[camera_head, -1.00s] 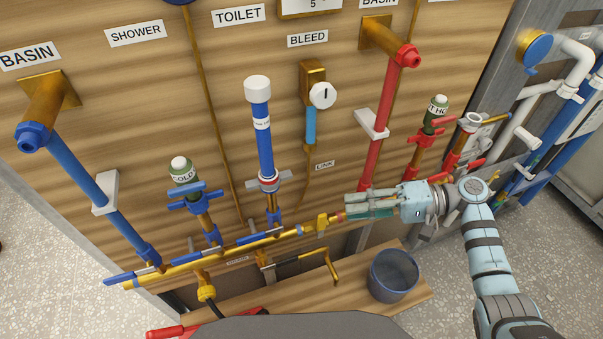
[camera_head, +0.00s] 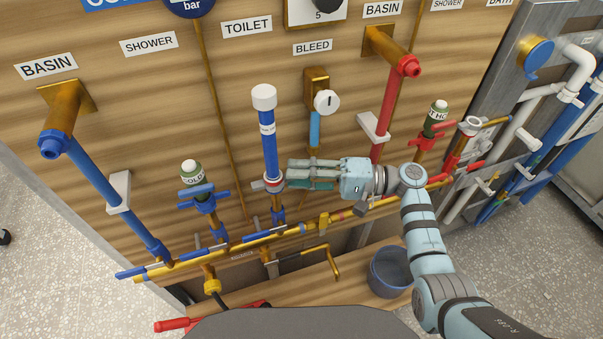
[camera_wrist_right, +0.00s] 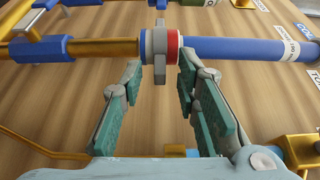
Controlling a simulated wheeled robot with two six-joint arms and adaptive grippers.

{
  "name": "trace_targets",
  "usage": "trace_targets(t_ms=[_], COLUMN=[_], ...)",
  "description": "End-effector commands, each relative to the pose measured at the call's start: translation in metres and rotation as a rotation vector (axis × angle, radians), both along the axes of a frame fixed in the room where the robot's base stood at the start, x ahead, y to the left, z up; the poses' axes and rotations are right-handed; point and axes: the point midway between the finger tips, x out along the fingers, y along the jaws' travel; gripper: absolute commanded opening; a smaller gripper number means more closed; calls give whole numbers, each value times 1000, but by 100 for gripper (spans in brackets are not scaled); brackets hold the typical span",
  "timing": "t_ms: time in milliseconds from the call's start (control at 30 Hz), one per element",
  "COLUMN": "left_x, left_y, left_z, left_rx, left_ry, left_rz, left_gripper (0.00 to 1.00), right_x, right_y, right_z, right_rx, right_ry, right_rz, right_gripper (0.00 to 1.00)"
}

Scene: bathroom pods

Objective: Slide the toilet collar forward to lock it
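The toilet collar (camera_head: 268,183) is a pale grey ring with a red band. It sits around the pipe below the blue TOILET tube (camera_head: 268,155). In the right wrist view the collar (camera_wrist_right: 159,55) crosses the top middle, its grey lug pointing down toward the gap between my fingers. My right gripper (camera_head: 291,174) is just right of the collar in the head view. In the wrist view it (camera_wrist_right: 160,80) is open, with teal pads on either side of the lug. I cannot tell whether they touch it. My left gripper is not in view.
A brass manifold with blue levers (camera_head: 235,247) runs below the collar. The bleed valve (camera_head: 325,102) is above my right gripper, and a red pipe (camera_head: 385,125) stands to its right. A blue bucket (camera_head: 389,270) stands on the wooden ledge.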

Motion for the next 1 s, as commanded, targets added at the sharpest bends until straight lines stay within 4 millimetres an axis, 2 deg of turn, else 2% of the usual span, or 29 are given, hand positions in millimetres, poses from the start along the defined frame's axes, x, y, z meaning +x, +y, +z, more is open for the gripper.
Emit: trace_targets(t_ms=[100, 133, 300, 600, 767, 1000], left_x=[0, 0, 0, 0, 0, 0], left_y=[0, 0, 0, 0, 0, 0], left_z=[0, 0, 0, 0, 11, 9], left_rx=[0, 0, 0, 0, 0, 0], left_ry=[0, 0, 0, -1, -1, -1], left_rz=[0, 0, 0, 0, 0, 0], left_gripper=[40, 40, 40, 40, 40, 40], right_x=[0, 0, 0, 0, 0, 1], right_y=[0, 0, -1, -1, -1, -1], right_z=[0, 0, 0, 0, 17, 18], right_rx=[0, 0, 0, 0, 0, 4], right_ry=[0, 0, 0, 0, -2, -3], right_rz=[0, 0, 0, 0, 0, 0], right_gripper=[29, 26, 0, 0, 0, 0])
